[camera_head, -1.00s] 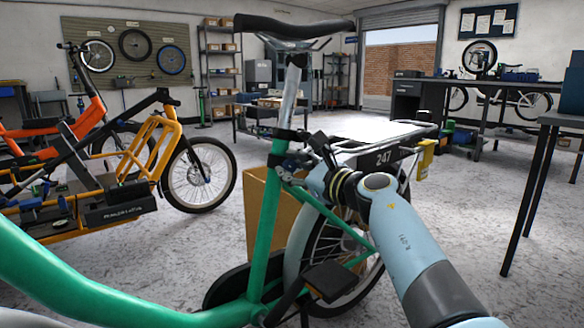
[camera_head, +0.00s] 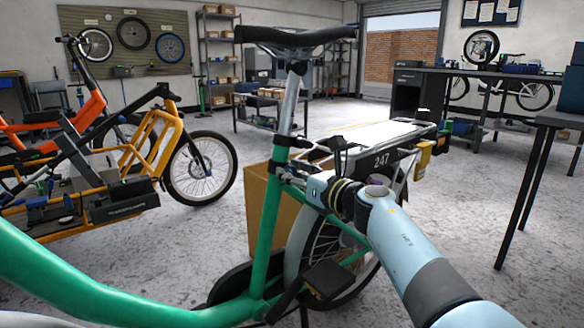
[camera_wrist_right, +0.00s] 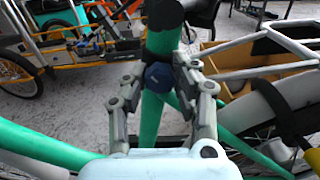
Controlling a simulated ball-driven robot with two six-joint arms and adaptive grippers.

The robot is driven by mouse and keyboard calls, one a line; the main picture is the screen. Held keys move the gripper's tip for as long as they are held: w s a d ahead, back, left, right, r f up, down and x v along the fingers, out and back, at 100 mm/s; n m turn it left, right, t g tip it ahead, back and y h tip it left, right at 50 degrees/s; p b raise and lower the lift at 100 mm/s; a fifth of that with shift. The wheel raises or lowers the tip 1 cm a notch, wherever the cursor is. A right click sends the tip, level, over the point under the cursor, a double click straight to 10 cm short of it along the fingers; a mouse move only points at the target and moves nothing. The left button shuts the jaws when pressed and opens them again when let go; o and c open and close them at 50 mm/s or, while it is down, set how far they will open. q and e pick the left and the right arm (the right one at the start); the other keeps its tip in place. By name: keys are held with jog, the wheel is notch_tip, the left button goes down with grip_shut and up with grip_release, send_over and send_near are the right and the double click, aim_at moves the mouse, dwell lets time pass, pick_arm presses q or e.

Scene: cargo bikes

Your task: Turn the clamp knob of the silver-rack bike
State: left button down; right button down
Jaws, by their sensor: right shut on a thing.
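The silver-rack bike is the green one (camera_head: 268,215) in the middle of the head view, with a pale rack (camera_head: 375,138) and a plate reading 247. Its seat post and black saddle (camera_head: 290,36) rise above the frame. The blue clamp knob (camera_wrist_right: 158,76) shows in the wrist view, in front of the black clamp collar on the green tube. My right gripper (camera_wrist_right: 160,84) is shut on the knob, one finger at each side. In the head view my right gripper (camera_head: 285,172) is partly hidden at the clamp. My left gripper is not in view.
An orange-yellow cargo bike (camera_head: 130,160) stands at the left. A cardboard box (camera_head: 258,195) is behind the green frame. Dark workbenches (camera_head: 540,118) stand at the right. Open floor (camera_head: 440,220) lies right of my right arm.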

jog(key=shift+m, duration=0.4)
jog(key=c, duration=1)
grip_release()
jog(key=shift+s+d, duration=0.1)
jog(key=v, duration=1.1)
jog(key=shift+s+d, duration=0.2)
jog(key=shift+s, duration=0.15)
jog(key=shift+r, duration=0.1)
